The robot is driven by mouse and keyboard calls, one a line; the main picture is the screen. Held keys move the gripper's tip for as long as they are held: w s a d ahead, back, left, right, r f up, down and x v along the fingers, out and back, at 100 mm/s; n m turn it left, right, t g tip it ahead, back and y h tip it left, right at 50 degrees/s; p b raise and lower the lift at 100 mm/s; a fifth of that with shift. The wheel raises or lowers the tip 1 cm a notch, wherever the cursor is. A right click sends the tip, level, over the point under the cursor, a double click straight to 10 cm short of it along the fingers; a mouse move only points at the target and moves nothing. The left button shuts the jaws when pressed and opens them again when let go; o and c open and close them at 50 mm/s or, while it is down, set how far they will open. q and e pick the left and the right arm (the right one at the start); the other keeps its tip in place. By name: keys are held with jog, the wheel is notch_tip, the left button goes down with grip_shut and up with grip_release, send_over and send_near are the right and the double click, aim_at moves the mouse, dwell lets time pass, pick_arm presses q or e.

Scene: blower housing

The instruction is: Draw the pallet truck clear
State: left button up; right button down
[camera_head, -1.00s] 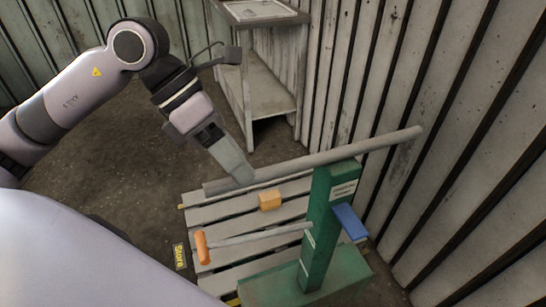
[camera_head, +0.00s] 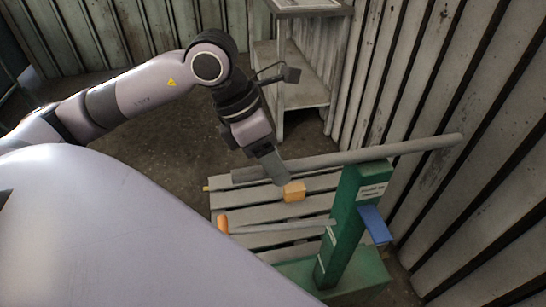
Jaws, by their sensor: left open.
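A green post on a green base (camera_head: 352,225) stands at the right side of a grey slatted pallet (camera_head: 225,198), by the wall. I take it to be the pallet truck. A long grey bar (camera_head: 405,147) crosses the post's top. A thinner grey lever (camera_head: 285,227) with an orange grip (camera_head: 223,224) runs left from the post. A blue plate (camera_head: 376,224) sticks out on the right. My left gripper (camera_head: 273,170) is open at the bar's left part, its fingers overlapping the bar; I cannot tell whether they touch. My right gripper is not in view.
An orange-yellow block (camera_head: 294,191) is on the pallet, just right of my left fingers. A grey shelf unit (camera_head: 305,90) stands behind. A corrugated wall (camera_head: 470,190) closes the right side. Bare floor (camera_head: 150,150) lies to the left.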

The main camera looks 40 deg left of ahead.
pick_arm(q)
jog(key=shift+c, duration=0.4)
grip_shut()
dwell(0.9)
